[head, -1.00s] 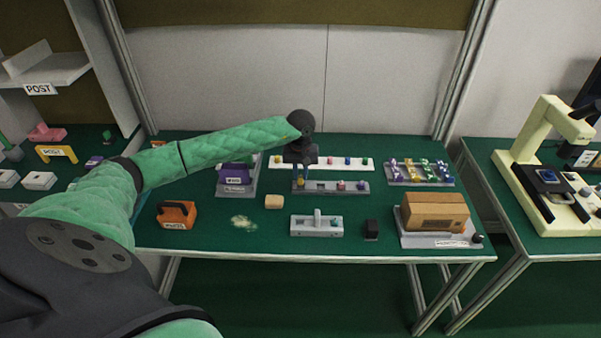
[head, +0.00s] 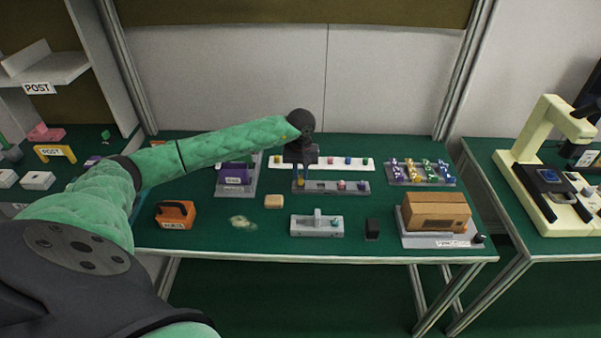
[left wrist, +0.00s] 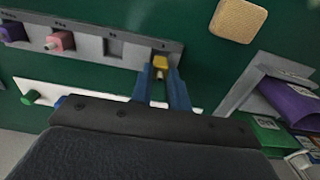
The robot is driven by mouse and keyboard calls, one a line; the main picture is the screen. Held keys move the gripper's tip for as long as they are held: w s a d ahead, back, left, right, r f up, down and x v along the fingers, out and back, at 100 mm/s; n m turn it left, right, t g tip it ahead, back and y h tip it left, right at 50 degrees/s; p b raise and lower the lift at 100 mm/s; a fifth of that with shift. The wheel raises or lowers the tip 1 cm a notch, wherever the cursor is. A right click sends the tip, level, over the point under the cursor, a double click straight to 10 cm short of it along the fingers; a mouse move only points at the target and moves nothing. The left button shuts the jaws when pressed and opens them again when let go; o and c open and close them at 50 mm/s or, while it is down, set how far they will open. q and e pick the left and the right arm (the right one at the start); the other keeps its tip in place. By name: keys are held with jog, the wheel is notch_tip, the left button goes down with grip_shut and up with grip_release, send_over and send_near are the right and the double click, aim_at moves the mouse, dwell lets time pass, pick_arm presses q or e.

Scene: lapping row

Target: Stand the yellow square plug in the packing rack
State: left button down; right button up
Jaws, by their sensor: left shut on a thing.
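My left gripper (head: 301,178) points down over the left end of the grey rack (head: 329,187). Its blue fingers (left wrist: 161,82) are shut on the yellow square plug (left wrist: 160,62), which also shows low between the fingers in the head view (head: 301,184). The plug is at the end place of the rack (left wrist: 93,42); I cannot tell whether it is fully seated. A pink plug (left wrist: 60,41) and a purple plug (left wrist: 13,32) stand in the same rack, with an empty square place (left wrist: 115,47) between the pink and yellow plugs. My right gripper is out of view.
A white strip (head: 320,162) with several coloured plugs lies just behind the rack. A tan block (head: 274,201), a grey fixture (head: 317,226) and a black block (head: 372,229) are in front. A purple box (head: 234,174) stands left, a brown carton (head: 435,212) right.

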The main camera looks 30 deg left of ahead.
pick_arm(q)
jog(key=shift+f+b, duration=0.9)
jog(key=shift+f, duration=0.2)
jog(key=c, duration=1.3)
grip_release()
jog(key=shift+o, duration=0.2)
jog(key=shift+r, duration=0.1)
notch_tip(320, 180, up, 6)
jog(key=shift+r+b, duration=0.15)
jog(key=shift+b, duration=0.9)
jog(key=shift+r, duration=0.7)
